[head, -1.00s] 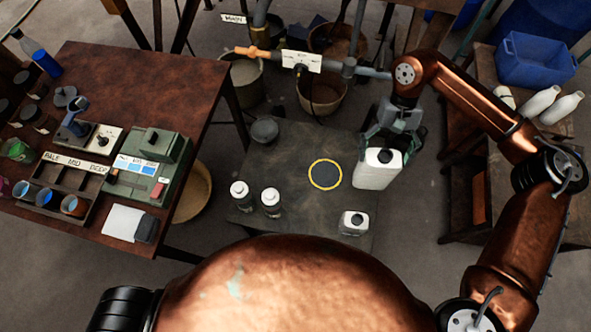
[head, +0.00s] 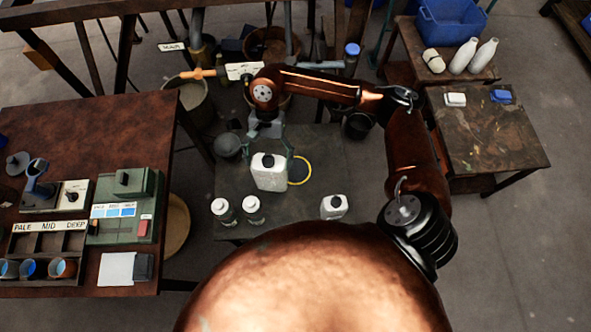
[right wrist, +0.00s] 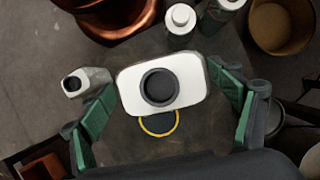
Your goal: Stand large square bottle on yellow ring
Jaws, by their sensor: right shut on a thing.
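The large square bottle (head: 269,178), white with a black cap, is held upright in my right gripper (head: 270,148). In the right wrist view the bottle (right wrist: 190,78) is between the green-padded fingers (right wrist: 168,116). The yellow ring (head: 308,172) lies flat on the dark low table (head: 300,215). In the head view the bottle covers the ring's left edge and stands mostly left of it. In the right wrist view the bottle hides part of the ring (right wrist: 158,134). I cannot tell the gap between the bottle's base and the table. My left gripper is out of view.
A smaller square white bottle (head: 334,207) stands at the table's front right. Two round white-capped bottles (head: 221,211) (head: 253,209) stand at the front left. A grey pot (head: 228,146) is at the back left. The table between the ring and the small bottle is clear.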

